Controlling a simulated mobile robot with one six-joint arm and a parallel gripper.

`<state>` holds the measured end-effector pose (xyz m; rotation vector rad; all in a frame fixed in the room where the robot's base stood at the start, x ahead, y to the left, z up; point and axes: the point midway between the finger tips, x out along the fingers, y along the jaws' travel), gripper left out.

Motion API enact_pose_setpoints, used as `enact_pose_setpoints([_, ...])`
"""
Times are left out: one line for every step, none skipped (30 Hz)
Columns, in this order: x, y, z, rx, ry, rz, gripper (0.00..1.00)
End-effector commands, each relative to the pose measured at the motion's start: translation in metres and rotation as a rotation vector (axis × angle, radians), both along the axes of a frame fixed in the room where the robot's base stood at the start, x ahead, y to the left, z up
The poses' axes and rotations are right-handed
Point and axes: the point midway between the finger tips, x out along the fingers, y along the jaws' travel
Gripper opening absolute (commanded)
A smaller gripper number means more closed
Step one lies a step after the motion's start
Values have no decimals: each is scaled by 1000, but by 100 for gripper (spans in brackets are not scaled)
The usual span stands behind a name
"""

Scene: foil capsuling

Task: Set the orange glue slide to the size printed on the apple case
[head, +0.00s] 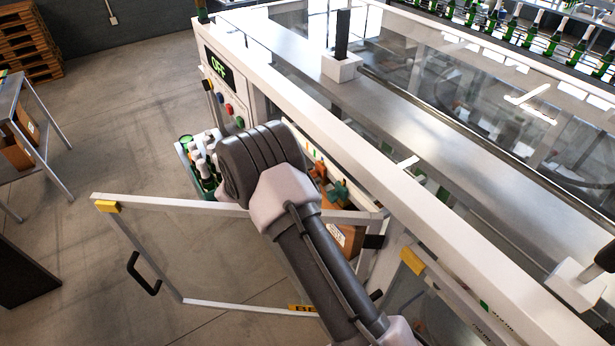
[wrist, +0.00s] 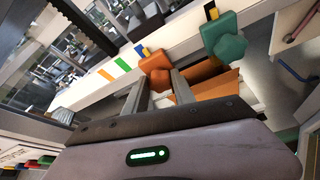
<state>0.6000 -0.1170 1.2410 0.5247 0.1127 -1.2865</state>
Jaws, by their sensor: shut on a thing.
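The orange glue slide (wrist: 155,63) is a chunky knob on a white rail in the wrist view. It also shows in the head view (head: 318,171), just past my wrist. My gripper (wrist: 158,82) has its two fingers closed on this orange knob. A teal knob (wrist: 228,48) sits on the same rail, to the right of the orange one. A brown case (head: 349,238) with a white label stands low behind my arm in the head view. My arm hides part of it, and its print is too small to read.
An open glass door (head: 170,206) spans below my arm. A crate of bottles (head: 188,153) stands left of my wrist.

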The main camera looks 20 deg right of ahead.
Motion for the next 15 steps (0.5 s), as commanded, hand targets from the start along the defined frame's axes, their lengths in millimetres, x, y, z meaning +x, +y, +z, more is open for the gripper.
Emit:
enact_pose_setpoints([1,0,2,-1,-5,-2,0])
enact_pose_setpoints([1,0,3,-1,-6,-1,0])
enact_pose_setpoints([1,0,3,-1,-7,-1,0])
enact_pose_setpoints([1,0,4,-1,-7,-1,0])
enact_pose_setpoints([2,0,4,-2,-7,0,0])
enact_pose_setpoints([2,0,4,-2,-7,0,0])
enact_pose_setpoints([2,0,4,-2,-7,0,35])
enact_pose_setpoints([2,0,4,-1,-7,0,41])
enact_pose_setpoints([2,0,4,-1,-7,0,49])
enact_pose_setpoints([2,0,4,-1,-6,0,53])
enact_pose_setpoints([2,0,4,-1,-6,0,53])
enact_pose_setpoints([1,0,4,-1,-6,0,53])
enact_pose_setpoints([1,0,4,-1,-6,0,53])
enact_pose_setpoints([1,0,3,-1,-6,0,53])
enact_pose_setpoints([1,0,3,-1,-5,1,53])
